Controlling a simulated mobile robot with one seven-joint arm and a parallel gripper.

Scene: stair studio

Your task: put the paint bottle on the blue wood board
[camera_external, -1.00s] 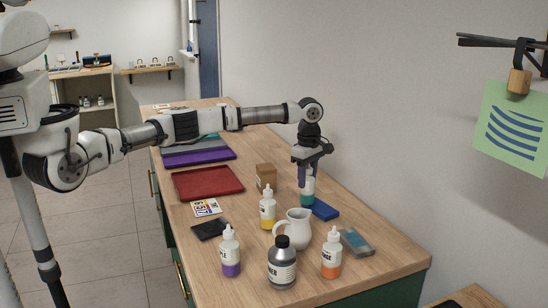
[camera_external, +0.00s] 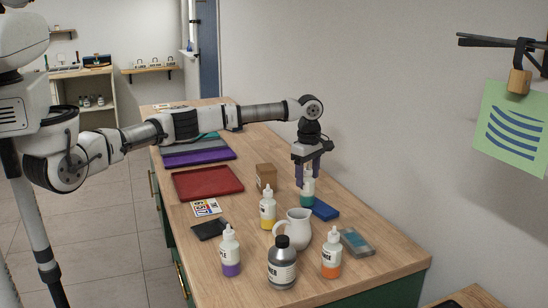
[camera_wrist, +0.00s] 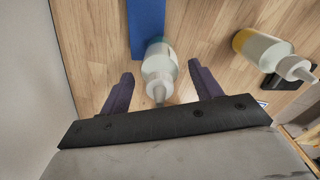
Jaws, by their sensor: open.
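A white paint bottle with a teal lower part (camera_external: 307,197) stands upright near the left end of a small flat blue board (camera_external: 326,211) on the wooden counter. In the wrist view the bottle (camera_wrist: 160,62) overlaps the end of the blue board (camera_wrist: 147,22); I cannot tell whether they touch. My gripper (camera_external: 308,182) is above the bottle, pointing down, with its fingers open on either side of the bottle's upper part. In the wrist view the fingers of my gripper (camera_wrist: 163,84) show gaps on both sides of the bottle.
A yellow paint bottle (camera_external: 268,210), white jug (camera_external: 298,228), grey bottle (camera_external: 282,265), orange bottle (camera_external: 331,255) and purple bottle (camera_external: 230,254) stand nearer the front. A cardboard box (camera_external: 266,178) and red board (camera_external: 208,183) lie left. The wall is close on the right.

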